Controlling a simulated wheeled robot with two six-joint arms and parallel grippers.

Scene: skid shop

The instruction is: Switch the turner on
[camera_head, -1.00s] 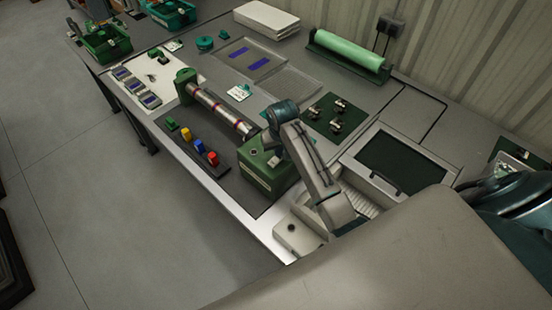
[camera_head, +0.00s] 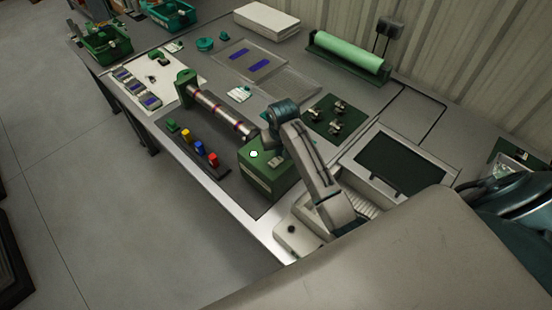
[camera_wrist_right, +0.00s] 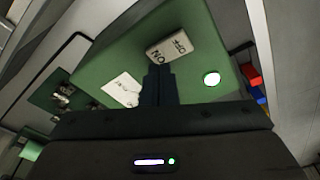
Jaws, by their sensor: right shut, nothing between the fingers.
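The turner is a green box (camera_head: 262,180) with a long metal roller (camera_head: 216,111) reaching to a green end block. A white lamp (camera_head: 254,154) glows on the box; it also shows lit in the right wrist view (camera_wrist_right: 212,79). In that view a pale rocker switch (camera_wrist_right: 174,47), marked ON and OFF, sits on the green box. My right gripper (camera_wrist_right: 158,72) is shut and empty, its tips at the ON end of the switch; I cannot tell whether they touch. In the head view the gripper is small beside the box. My left gripper is not in view.
Red, blue and yellow pieces (camera_head: 199,147) stand in a row at the turner's front side. A dark mat with small metal parts (camera_head: 337,117) lies behind. A dark-screened panel (camera_head: 400,163) is at right. A green roll (camera_head: 348,52) lies by the wall.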

